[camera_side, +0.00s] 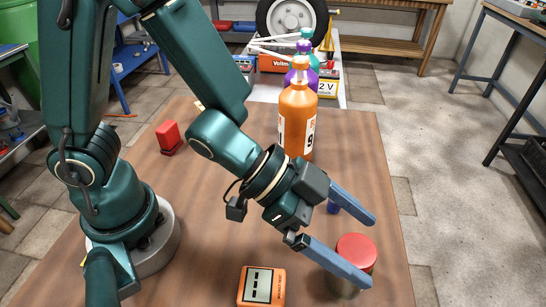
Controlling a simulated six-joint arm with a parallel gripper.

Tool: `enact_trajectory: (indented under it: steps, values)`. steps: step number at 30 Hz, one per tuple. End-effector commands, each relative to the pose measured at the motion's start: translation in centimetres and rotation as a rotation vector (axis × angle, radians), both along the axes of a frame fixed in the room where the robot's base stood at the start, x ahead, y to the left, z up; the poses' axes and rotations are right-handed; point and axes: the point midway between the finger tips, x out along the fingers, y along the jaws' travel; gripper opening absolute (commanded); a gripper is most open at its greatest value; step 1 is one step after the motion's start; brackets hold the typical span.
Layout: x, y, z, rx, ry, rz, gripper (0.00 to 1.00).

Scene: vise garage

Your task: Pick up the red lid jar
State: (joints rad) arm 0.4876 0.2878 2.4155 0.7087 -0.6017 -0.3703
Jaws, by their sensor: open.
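The red lid jar (355,252) stands upright near the front right edge of the wooden table. Its red lid shows clearly, and its body below is partly hidden by a blue finger of my gripper. My gripper (372,250) is open, with two long blue fingers spread apart and pointing to the lower right. The nearer finger passes in front of the jar's body in the picture. The farther finger is above and behind the lid. I cannot tell whether either finger touches the jar.
An orange multimeter (262,286) lies left of the jar. A red block (168,137) sits at the left.

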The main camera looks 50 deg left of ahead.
Motion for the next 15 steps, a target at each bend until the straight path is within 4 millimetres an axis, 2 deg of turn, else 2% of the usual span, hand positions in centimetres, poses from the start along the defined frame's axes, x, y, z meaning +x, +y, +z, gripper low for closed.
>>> enact_trajectory:
  steps: [1, 3, 7, 15]
  values:
    - [-0.5, 0.7, -1.4, 0.050, 0.029, -0.001, 1.00]
    - [-1.0, 1.4, -2.6, 0.101, 0.057, -0.005, 1.00]
    - [-1.6, 2.2, -4.1, 0.159, 0.087, -0.014, 1.00]
    - [-0.9, 1.2, -5.6, 0.167, 0.093, -0.015, 1.00]
